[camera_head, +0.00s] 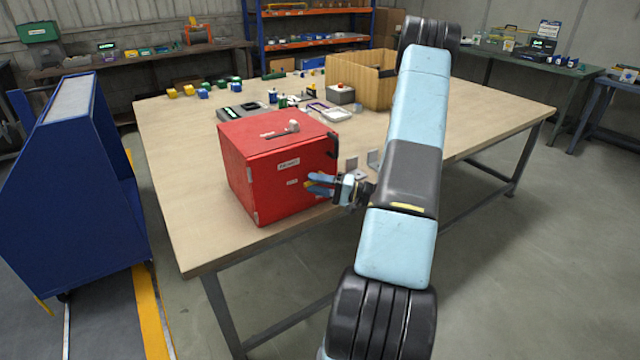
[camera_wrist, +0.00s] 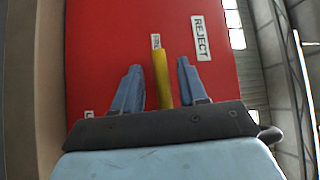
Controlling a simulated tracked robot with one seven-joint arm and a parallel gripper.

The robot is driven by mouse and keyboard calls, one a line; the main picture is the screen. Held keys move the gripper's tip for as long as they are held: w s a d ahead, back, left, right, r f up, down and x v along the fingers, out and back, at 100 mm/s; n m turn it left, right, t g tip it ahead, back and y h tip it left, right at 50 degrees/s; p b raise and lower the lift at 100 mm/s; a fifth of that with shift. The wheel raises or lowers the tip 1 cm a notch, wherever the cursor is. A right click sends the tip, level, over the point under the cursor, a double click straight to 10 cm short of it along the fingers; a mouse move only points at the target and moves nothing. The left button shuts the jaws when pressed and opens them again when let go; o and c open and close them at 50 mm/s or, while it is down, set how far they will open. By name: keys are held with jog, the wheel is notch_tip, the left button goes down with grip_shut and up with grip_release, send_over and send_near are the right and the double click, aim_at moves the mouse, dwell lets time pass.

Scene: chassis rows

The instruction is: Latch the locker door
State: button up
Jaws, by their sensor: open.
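The red locker (camera_head: 250,185) stands on the workbench, and its labelled front face looks flush or nearly so; I cannot tell a small gap. A black fitting (camera_head: 332,146) sits at its upper right edge. My gripper (camera_head: 320,184) is open in front of the right part of this face. In the wrist view, the red face (camera_wrist: 105,40) fills the middle, with a white REJECT label (camera_wrist: 201,38). A yellow bar (camera_wrist: 162,78) lies between the open fingers (camera_wrist: 158,66), with space visible on both sides. Its far end is near a small label.
A small hammer-like object (camera_head: 285,129) lies on top of the locker. Metal brackets (camera_head: 374,162) stand to its right on the workbench (camera_head: 200,225). A wooden crate (camera_head: 360,80) and small parts are behind. A blue cabinet (camera_head: 75,190) stands left.

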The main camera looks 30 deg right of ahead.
jog(key=shift+w+a, duration=0.15)
grip_shut()
dwell(0.4)
